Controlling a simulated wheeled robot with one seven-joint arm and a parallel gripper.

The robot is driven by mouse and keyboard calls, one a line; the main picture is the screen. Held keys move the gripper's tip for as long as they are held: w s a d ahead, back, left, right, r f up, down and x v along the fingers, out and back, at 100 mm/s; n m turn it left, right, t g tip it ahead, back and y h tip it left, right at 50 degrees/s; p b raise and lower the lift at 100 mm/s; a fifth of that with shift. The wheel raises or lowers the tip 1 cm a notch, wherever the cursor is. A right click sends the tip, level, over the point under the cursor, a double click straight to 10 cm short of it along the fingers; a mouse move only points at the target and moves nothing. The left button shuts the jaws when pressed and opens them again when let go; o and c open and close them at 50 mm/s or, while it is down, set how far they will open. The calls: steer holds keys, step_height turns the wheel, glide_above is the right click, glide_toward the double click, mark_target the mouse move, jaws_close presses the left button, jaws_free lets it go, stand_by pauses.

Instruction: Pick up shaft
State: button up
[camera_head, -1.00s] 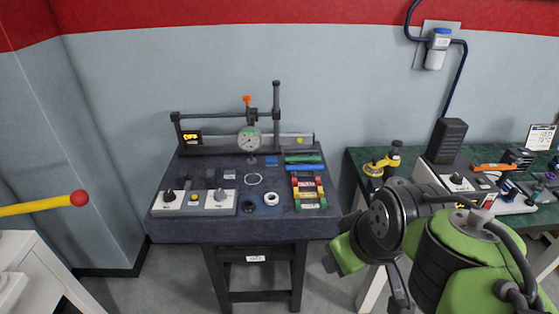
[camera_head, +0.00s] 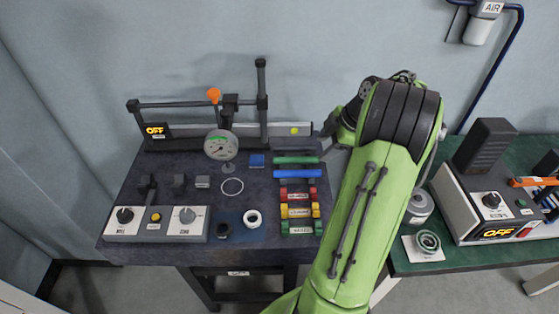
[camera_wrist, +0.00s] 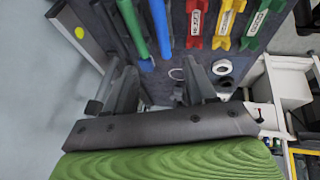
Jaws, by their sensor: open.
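Three rod-like shafts lie side by side at the right of the dark test table: a dark grey shaft (camera_head: 294,152), a green shaft (camera_head: 296,160) and a blue shaft (camera_head: 297,174). I cannot tell which one is meant. In the wrist view the green shaft (camera_wrist: 133,30) and blue shaft (camera_wrist: 160,28) run up from between the fingers' direction, with the dark shaft (camera_wrist: 107,30) to their left. My gripper (camera_wrist: 160,85) is open, with nothing seen between its fingers. In the head view my arm partly hides it near the shafts' right ends.
Red, yellow and green labelled holders (camera_head: 299,212) lie just in front of the shafts. A dial gauge (camera_head: 220,146) on a rail stands behind left. A control box (camera_head: 157,223), a white ring (camera_head: 252,218) and a thin ring (camera_head: 232,186) are left. A green bench (camera_head: 440,258) stands right.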

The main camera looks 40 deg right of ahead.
steer(key=b, duration=0.2)
glide_above(300, 172)
steer(key=s, duration=0.2)
steer(key=f, duration=0.9)
steer(key=shift+s+d+f, duration=0.15)
steer(key=shift+s+f, duration=0.05)
steer(key=shift+f, duration=0.05)
steer(key=x, duration=0.5)
steer(key=shift+d+b, duration=0.25)
steer(key=shift+b, duration=0.05)
steer(key=shift+s+r, duration=0.1)
steer(key=shift+c, duration=0.4)
jaws_close()
